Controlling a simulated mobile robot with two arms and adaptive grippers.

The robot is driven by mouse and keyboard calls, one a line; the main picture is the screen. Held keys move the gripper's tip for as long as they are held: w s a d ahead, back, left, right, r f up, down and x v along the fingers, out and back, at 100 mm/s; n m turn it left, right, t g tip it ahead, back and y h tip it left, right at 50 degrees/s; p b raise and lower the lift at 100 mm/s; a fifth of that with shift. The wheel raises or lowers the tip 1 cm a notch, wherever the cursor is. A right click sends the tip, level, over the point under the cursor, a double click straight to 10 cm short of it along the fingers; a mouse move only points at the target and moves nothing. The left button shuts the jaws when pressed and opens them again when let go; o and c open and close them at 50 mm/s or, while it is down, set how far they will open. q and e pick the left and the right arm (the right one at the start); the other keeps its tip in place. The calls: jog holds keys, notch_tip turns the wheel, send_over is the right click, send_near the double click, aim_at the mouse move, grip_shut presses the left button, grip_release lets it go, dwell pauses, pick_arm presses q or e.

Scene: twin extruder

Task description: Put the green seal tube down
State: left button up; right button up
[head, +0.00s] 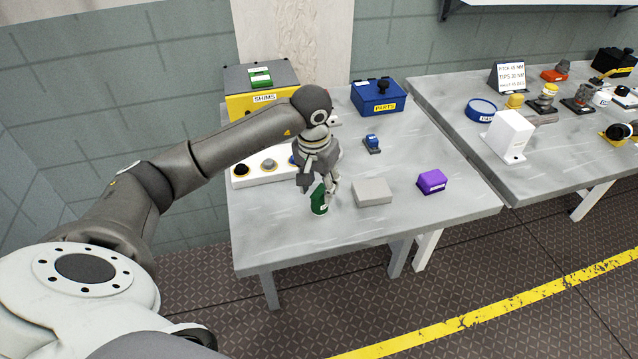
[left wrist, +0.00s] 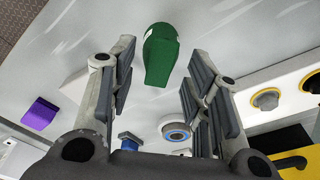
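The green seal tube (head: 319,203) stands near the front edge of the left grey table, just below my left gripper (head: 318,184). In the left wrist view the tube (left wrist: 160,52) shows beyond and between the spread fingers of the left gripper (left wrist: 160,72), with gaps at both sides. The left gripper is open and looks clear of the tube. In the head view its fingers hide the tube's upper part. My right gripper is in neither view.
A grey block (head: 372,192) lies close right of the tube, with a purple box (head: 432,181) farther right. A white panel with knobs (head: 262,180) is behind on the left. A blue PARTS box (head: 379,96) and yellow SHIMS box (head: 262,104) stand at the back.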

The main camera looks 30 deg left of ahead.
aim_at(317, 195)
pick_arm(q)
jog(key=shift+r, duration=0.35)
notch_tip(317, 195, up, 12)
jog(key=s+b, duration=0.1)
jog(key=b, duration=0.1)
jog(key=shift+s+f, duration=0.25)
jog(key=shift+d, duration=0.1)
dwell(0.3)
